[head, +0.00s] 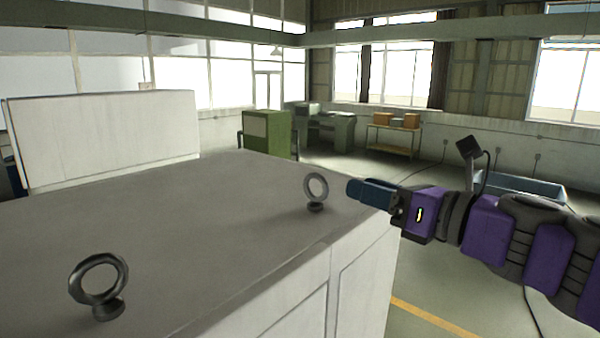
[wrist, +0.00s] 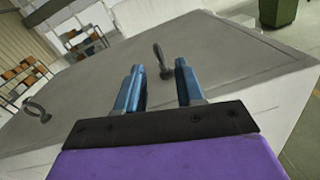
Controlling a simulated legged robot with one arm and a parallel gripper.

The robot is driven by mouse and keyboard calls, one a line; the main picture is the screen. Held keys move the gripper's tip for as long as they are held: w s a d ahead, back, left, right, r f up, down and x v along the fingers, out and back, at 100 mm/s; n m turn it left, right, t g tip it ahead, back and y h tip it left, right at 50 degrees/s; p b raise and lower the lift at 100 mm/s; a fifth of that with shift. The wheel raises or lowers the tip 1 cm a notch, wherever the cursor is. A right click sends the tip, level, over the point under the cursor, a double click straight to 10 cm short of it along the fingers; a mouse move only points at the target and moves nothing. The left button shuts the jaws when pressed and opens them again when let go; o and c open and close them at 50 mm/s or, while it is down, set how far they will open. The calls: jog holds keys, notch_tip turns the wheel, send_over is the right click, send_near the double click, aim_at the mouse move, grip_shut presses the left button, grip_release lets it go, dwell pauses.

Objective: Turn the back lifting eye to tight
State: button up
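Two grey metal lifting eyes stand upright on the pale grey flat top of a large machine housing (head: 190,215). The back lifting eye (head: 316,207) is the farther one, near the housing's right edge. The nearer eye (head: 107,309) is at the lower left. My gripper (head: 354,190) points left from the right side, just right of the back eye and apart from it. In the wrist view, my blue fingers (wrist: 159,67) are spread and empty. The back eye (wrist: 166,73) shows in the gap, beyond the fingertips. The nearer eye (wrist: 46,118) is at the left there.
The housing top around the eyes is clear.

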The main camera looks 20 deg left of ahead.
aim_at(319, 176)
jog(key=x, duration=0.4)
jog(key=s+x, duration=0.1)
jog(key=x, duration=0.8)
jog(key=shift+s+a+f+p, duration=0.3)
jog(key=shift+a+p, duration=0.1)
jog(key=shift+a, duration=0.15)
jog(key=shift+s+a+r, duration=0.15)
jog(key=shift+a, duration=0.05)
jog(key=shift+w+d, duration=0.8)
jog(key=shift+d, duration=0.25)
jog(key=shift+d+r, duration=0.1)
jog(key=shift+d, duration=0.05)
jog(key=shift+s+r, duration=0.1)
jog(key=shift+s, duration=0.3)
jog(key=shift+c, duration=0.7)
jog(key=shift+a, duration=0.6)
jog(key=c, duration=0.3)
jog(key=shift+w, duration=0.3)
grip_shut()
